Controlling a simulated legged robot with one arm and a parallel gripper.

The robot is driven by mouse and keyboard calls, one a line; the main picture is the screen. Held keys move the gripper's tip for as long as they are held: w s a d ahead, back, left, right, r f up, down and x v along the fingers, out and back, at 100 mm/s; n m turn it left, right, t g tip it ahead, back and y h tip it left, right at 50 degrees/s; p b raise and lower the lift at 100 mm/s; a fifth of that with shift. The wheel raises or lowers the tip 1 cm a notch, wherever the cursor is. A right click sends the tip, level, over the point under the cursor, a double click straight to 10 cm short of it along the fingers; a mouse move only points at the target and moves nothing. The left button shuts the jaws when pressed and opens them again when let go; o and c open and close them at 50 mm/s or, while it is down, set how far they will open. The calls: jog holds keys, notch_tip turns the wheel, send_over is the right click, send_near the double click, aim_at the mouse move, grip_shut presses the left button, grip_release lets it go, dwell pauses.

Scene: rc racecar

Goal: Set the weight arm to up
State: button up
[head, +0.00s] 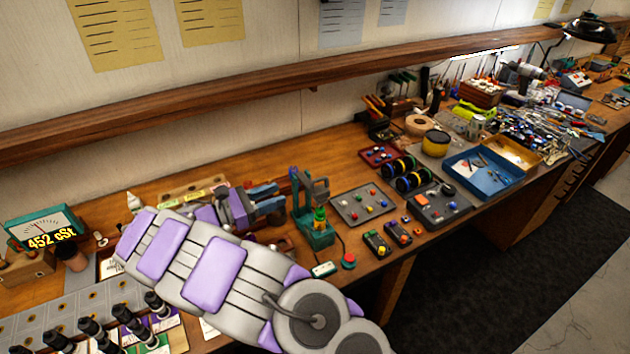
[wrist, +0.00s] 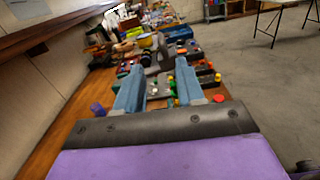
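A green bench device (head: 316,236) stands on the bench in the head view, with a grey upper part and a small green and yellow piece at its middle. I cannot tell for sure which of its parts is the weight arm. My gripper (head: 279,197) is just left of this device, its blue-grey fingers pointing toward it. In the wrist view my gripper (wrist: 158,68) is open, with a clear gap between the fingers. A dark upright part (wrist: 165,52) shows beyond the gap; I see no contact. The fingers hide some of the device's lower area.
A green meter reading 452 cSt (head: 47,230) stands at the left. A grey tray of coloured knobs (head: 366,203), a red button (head: 348,261) and a blue tray (head: 484,174) lie to the right. A wooden shelf (head: 290,88) runs above the bench.

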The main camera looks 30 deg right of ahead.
aim_at(316, 181)
jog(key=d+b, duration=0.1)
jog(key=d, duration=1.1)
jog(key=shift+w+d+b, duration=0.2)
jog(key=shift+d+b, duration=0.15)
jog(key=shift+b, duration=0.05)
grip_shut()
